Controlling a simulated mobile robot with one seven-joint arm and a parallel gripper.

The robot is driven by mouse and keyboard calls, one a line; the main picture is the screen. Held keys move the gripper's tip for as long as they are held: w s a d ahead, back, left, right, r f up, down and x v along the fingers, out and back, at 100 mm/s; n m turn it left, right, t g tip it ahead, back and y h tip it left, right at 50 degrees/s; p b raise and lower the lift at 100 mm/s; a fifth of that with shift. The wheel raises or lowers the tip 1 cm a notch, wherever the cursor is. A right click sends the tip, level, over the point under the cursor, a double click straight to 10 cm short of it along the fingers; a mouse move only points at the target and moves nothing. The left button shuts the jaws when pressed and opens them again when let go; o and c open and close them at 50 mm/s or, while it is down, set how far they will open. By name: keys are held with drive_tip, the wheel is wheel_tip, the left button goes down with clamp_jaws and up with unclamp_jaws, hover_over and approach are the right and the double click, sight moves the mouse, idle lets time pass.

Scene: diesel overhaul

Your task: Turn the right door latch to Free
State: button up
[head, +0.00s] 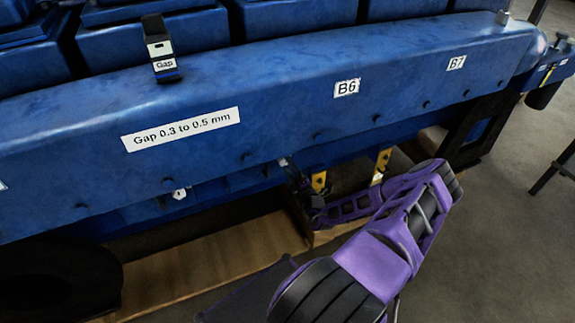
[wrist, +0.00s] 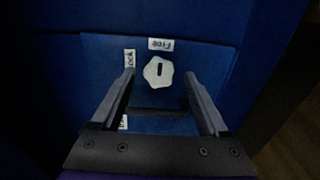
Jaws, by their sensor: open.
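The right door latch (wrist: 158,72) is a white faceted knob with a dark slot, on a blue door panel (wrist: 190,52) in the wrist view. A "Free" label (wrist: 160,44) sits just above it and a "Lock" label (wrist: 129,58) to its left. The slot stands roughly upright in the picture, in line with the "Free" label. My gripper (wrist: 159,77) is open, with one finger on each side of the knob; I cannot tell whether either touches it. In the head view my gripper (head: 288,172) is by the engine's lower side, and the latch there is not clearly visible.
Another white knob (head: 180,194) shows further left on the engine's lower side. A long blue cover (head: 270,85) overhangs above my gripper. A wooden board (head: 210,262) lies below.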

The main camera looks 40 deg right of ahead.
drive_tip(key=v, duration=1.6)
drive_tip(key=shift+p, duration=0.4)
drive_tip(key=shift+a+r, duration=0.1)
